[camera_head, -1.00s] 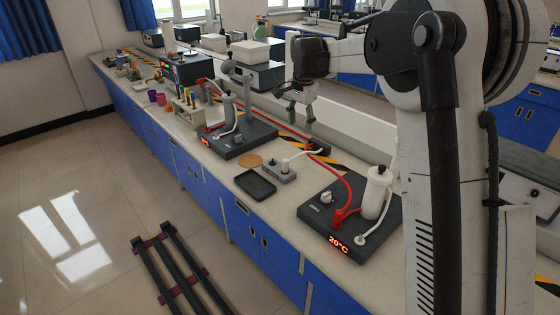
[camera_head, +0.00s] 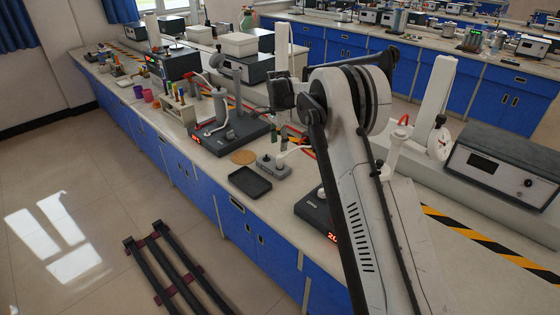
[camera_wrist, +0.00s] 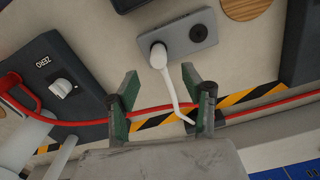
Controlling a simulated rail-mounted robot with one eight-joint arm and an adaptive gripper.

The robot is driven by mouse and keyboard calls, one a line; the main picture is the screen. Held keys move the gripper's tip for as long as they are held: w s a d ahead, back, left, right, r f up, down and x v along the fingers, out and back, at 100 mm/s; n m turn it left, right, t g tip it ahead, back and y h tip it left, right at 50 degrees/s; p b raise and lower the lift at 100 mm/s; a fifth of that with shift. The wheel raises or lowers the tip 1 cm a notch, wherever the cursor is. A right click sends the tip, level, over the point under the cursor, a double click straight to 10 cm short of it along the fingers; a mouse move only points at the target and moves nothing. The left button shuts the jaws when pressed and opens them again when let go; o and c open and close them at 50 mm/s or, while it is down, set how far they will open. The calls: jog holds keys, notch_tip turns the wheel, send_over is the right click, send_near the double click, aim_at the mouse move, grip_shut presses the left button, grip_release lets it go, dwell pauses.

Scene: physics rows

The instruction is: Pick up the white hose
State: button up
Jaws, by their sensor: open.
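A white plug with a white cord or hose (camera_wrist: 173,92) comes out of a grey socket block (camera_wrist: 187,36) in the wrist view and runs down toward the red cable. It also shows as a small white arc (camera_head: 291,153) in the head view. My gripper (camera_wrist: 159,72) is open, its two green-faced fingers apart on either side of the white line, nothing held. The height between the fingers and the line cannot be told. Which white line the task means is not certain.
A red cable (camera_wrist: 150,110) and a yellow-black striped strip (camera_wrist: 250,98) run along the bench. A stirrer (camera_wrist: 50,75) stands at the left in the wrist view. A black tray (camera_head: 250,183) and a round cork mat (camera_head: 243,157) lie beside the socket block.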

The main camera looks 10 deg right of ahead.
aim_at(279, 156)
notch_tip(279, 156, down, 9)
jog(key=shift+s+d+f+p, duration=0.1)
jog(key=shift+s+p, duration=0.05)
jog(key=shift+p, duration=0.45)
grip_shut()
